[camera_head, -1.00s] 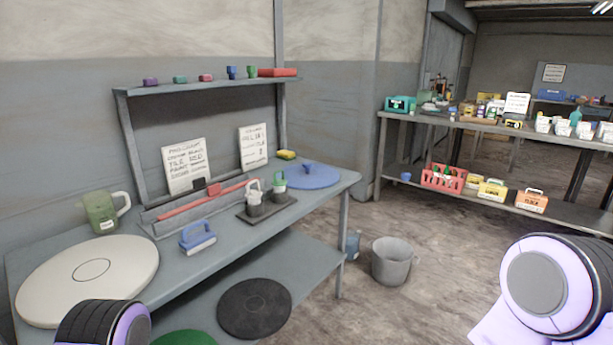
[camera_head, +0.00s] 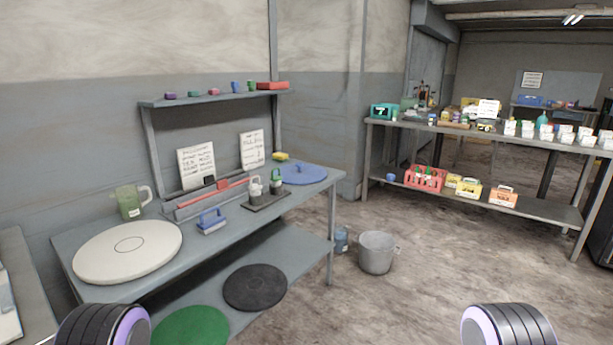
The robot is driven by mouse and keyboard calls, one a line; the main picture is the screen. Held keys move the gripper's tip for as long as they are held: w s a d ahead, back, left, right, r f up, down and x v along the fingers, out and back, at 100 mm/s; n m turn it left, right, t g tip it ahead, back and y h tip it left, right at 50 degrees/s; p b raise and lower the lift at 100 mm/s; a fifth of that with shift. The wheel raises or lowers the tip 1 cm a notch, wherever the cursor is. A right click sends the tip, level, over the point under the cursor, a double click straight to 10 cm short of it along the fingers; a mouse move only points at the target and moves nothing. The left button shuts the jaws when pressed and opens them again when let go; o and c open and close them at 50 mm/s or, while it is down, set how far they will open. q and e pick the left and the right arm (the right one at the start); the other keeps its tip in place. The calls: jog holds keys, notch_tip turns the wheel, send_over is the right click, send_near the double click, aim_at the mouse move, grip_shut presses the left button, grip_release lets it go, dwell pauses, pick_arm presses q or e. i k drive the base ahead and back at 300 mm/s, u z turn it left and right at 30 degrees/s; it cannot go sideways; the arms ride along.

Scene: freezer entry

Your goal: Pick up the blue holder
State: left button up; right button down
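A blue holder (camera_head: 210,220) with a raised handle and a pale pad under it sits near the front edge of the grey workbench (camera_head: 150,279). It stands just right of the round white disc (camera_head: 118,254) and in front of the trough with the red bar (camera_head: 215,195). Only rounded black and purple parts of my two arms show at the bottom edge, left and right, well apart from the holder. Neither gripper shows.
A green jug (camera_head: 130,204) and a dark tray (camera_head: 266,200) with small bottles stand on the bench. A blue round lid (camera_head: 304,174) lies at its far end. A grey bucket (camera_head: 376,254) stands on the floor. Open floor lies to the right of the bench.

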aim_at(299, 174)
jog(key=z, duration=0.7)
jog(key=i, duration=0.85)
jog(key=z, duration=0.8)
jog(key=i, duration=0.85)
jog(key=u, duration=0.55)
jog(key=i, duration=0.75)
jog(key=u, duration=0.7)
